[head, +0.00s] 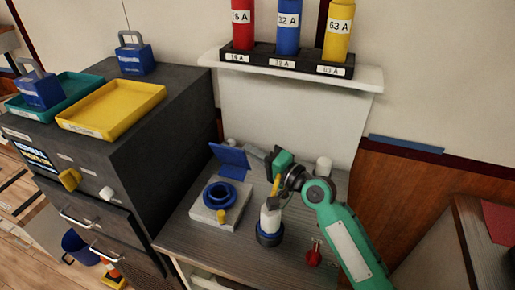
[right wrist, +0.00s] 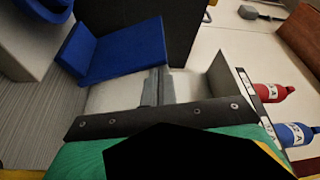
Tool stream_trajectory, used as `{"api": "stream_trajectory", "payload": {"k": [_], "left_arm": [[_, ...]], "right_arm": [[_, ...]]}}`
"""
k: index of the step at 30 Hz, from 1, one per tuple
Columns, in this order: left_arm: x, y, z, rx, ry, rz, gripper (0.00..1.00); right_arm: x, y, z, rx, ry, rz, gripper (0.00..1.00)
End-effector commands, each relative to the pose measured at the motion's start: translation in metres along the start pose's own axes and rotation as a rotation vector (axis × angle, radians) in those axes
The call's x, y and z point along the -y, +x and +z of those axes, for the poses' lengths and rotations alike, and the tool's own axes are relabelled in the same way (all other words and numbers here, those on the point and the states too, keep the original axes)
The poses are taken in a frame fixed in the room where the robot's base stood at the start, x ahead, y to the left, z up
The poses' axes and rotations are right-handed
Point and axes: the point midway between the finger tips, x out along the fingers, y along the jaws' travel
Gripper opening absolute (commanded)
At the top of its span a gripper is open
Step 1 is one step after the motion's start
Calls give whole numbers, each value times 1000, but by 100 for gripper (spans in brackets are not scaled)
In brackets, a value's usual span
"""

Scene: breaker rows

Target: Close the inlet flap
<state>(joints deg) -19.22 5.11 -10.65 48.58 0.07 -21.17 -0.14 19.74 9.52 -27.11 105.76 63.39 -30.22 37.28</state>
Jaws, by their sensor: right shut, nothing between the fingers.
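The inlet flap (head: 232,158) is a blue plate standing raised and tilted at the back of a pale grey block. On that block, the round blue inlet (head: 220,194) is uncovered. My right gripper (head: 251,150) is just right of the flap, near its upper right edge, with its fingers shut and empty. In the right wrist view the shut grey fingers (right wrist: 157,88) point toward the flap (right wrist: 122,52), close to its edge. I cannot tell whether they touch. The inlet shows partly at the upper left there. My left gripper is not in view.
A white cylinder with a dark blue base (head: 269,238) and a red item (head: 313,256) stand nearby. A dark cabinet (head: 150,130) is left; a shelf (head: 310,77) with coloured cylinders hangs above.

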Motion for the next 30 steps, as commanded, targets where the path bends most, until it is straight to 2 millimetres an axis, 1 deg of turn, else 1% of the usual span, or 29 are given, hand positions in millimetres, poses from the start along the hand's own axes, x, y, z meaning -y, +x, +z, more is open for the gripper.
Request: {"api": "stream_trajectory", "payload": {"k": [1,6,12,20,30], "left_arm": [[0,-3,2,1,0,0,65],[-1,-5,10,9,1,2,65],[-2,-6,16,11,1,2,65],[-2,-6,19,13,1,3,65],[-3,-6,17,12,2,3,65]], "right_arm": [[3,-2,4,0,1,1,0],[4,-5,16,2,3,2,0],[4,-8,23,0,2,2,0],[3,-9,26,0,2,2,0],[3,-9,27,0,3,2,0]]}}
